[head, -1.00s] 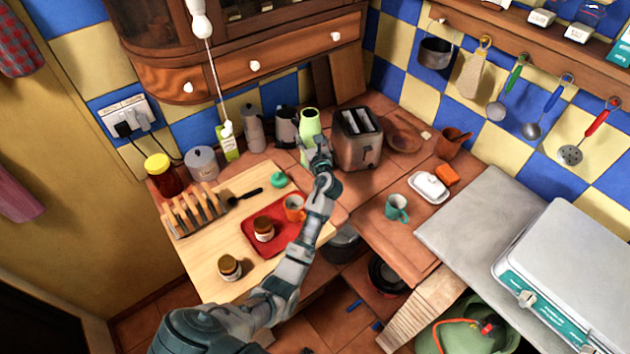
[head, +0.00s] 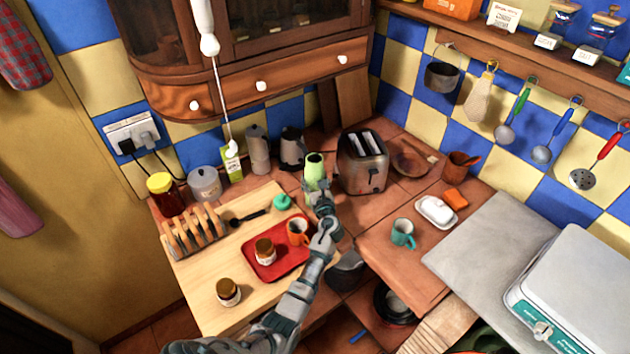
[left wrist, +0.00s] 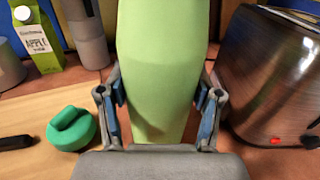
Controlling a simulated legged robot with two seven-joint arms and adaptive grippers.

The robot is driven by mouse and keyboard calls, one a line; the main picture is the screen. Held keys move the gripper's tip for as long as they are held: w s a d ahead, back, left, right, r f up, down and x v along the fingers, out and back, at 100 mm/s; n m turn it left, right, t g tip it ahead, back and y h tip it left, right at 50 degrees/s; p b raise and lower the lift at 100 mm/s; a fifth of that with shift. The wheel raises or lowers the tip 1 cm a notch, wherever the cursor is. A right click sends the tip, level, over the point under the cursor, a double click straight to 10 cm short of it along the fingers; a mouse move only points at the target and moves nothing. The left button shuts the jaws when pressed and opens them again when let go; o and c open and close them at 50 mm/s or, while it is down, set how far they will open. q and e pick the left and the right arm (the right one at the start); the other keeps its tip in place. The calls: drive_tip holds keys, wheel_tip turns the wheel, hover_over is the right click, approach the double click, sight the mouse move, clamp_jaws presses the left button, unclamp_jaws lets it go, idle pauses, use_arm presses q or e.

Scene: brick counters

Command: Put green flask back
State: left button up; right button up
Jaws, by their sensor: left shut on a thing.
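The green flask (head: 315,168) is a tall pale-green vessel, upright, in front of the dark kettle and left of the toaster. My left gripper (head: 319,194) is shut on it. The left wrist view shows the flask (left wrist: 163,65) between the two fingers of this gripper (left wrist: 163,95), one on each side. I cannot tell whether its base touches the counter. A teal-green stopper-shaped thing (head: 282,201) lies on the wooden board left of the flask; it also shows in the left wrist view (left wrist: 72,128). My right gripper is not in view.
The toaster (head: 363,160) stands close on the right. The dark kettle (head: 292,148), a grey canister (head: 258,150) and a juice carton (head: 233,163) stand behind. The red tray (head: 268,262) with an orange mug (head: 298,232) and a jar lies nearer. Bare counter shows around the teal mug (head: 402,233).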

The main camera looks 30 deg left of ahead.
use_arm(q)
drive_tip(key=o, duration=1.6)
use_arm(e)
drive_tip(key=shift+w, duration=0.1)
use_arm(q)
drive_tip(key=p+v, duration=0.1)
drive_tip(key=v, duration=1.1)
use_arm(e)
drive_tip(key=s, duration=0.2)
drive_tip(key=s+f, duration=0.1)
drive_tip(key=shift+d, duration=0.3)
